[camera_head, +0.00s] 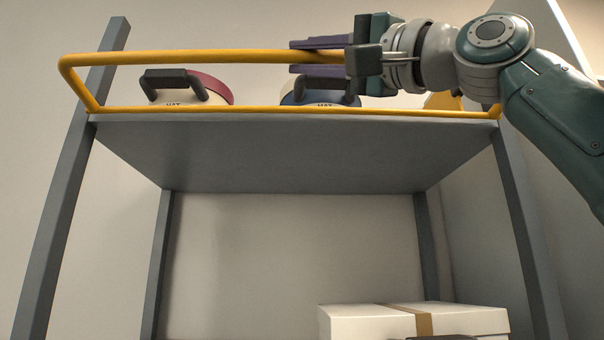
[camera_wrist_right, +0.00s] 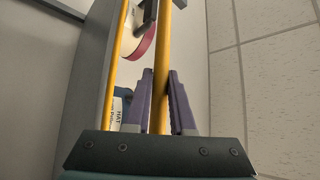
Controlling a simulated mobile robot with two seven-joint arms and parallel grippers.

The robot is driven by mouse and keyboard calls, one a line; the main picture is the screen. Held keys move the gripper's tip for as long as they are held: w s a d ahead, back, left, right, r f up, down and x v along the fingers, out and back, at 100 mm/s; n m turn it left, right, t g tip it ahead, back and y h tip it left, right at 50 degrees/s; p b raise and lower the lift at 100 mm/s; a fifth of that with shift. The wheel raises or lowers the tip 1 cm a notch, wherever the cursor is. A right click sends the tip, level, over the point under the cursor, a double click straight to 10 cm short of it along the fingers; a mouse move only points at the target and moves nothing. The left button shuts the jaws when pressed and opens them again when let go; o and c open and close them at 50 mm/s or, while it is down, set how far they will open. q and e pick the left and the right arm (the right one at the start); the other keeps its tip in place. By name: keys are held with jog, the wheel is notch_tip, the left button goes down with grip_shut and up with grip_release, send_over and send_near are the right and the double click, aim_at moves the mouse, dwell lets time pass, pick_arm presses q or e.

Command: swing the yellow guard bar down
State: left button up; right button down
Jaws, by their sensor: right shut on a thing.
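The yellow guard bar (camera_head: 200,58) is a loop standing upright along the front edge of the top shelf (camera_head: 290,150). Its top rail runs above the hat boxes and its lower rail lies along the shelf edge. My right gripper (camera_head: 312,55) comes in from the right and is shut on the top rail, right of its middle. In the right wrist view the guard bar (camera_wrist_right: 163,50) passes between the two purple fingers (camera_wrist_right: 160,95). The bar's right end is partly hidden behind my right arm. My left gripper is not in view.
Two round hat boxes with dark handles, one cream and red (camera_head: 205,92) and one cream and blue (camera_head: 318,95), stand on the shelf behind the bar. Grey posts (camera_head: 60,220) hold the shelf. A white carton (camera_head: 365,322) with brown tape is below at right. Space before the shelf looks clear.

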jog(key=shift+a+f+b, duration=0.1)
jog(key=shift+f+b, duration=0.25)
jog(key=shift+f, duration=0.45)
jog(key=shift+w+f, duration=0.1)
jog(key=shift+w, duration=0.05)
jog(key=c, duration=0.8)
grip_release()
jog(key=shift+o, duration=0.2)
jog(key=shift+r, duration=0.2)
